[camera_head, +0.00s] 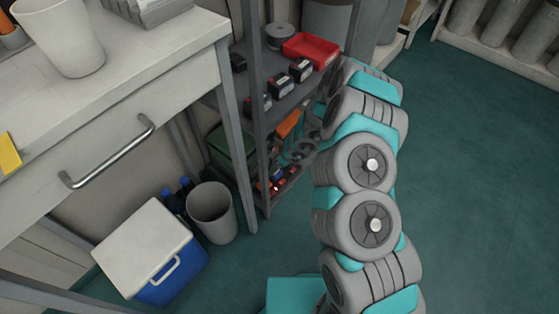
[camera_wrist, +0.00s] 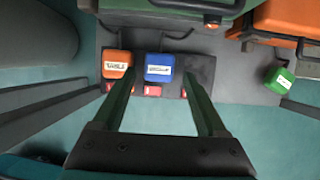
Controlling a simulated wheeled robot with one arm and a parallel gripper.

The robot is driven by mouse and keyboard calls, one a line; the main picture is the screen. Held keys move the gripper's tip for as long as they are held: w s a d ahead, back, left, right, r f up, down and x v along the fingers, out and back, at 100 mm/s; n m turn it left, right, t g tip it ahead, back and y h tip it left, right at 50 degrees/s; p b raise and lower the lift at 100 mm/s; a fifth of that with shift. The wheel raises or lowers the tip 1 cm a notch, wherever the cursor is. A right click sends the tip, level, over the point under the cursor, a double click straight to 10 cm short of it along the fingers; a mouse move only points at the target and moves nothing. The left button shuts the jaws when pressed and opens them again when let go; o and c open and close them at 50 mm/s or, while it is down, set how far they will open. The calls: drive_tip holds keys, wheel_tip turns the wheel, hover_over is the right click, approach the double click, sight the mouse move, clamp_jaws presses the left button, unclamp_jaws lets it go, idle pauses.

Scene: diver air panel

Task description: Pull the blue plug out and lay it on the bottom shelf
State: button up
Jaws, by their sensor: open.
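The blue plug (camera_wrist: 158,67), a small block with a white label, sits in a dark panel (camera_wrist: 200,68) in the wrist view, beside an orange plug (camera_wrist: 116,62). My gripper (camera_wrist: 159,80) is open, its two fingers on either side of the blue plug in the picture. I cannot tell how far the tips are from it; nothing is seen held. A green block (camera_wrist: 278,80) with a white label lies apart at the right.
Red parts (camera_wrist: 153,90) show along the panel's front edge. A green case (camera_wrist: 170,8) and an orange case (camera_wrist: 285,22) stand behind. In the head view a red tray (camera_head: 311,47) is on the upper shelf; a bin (camera_head: 212,212) and cooler (camera_head: 150,250) stand left of the rack.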

sight(275, 175)
drive_tip(key=shift+x, duration=2.8)
clamp_jaws()
drive_tip(key=shift+r+p, duration=0.95)
drive_tip(key=shift+r, duration=0.8)
drive_tip(key=shift+s+a+f+b, duration=0.15)
drive_tip(key=shift+a+f+b, duration=0.1)
drive_tip(key=shift+b, duration=0.8)
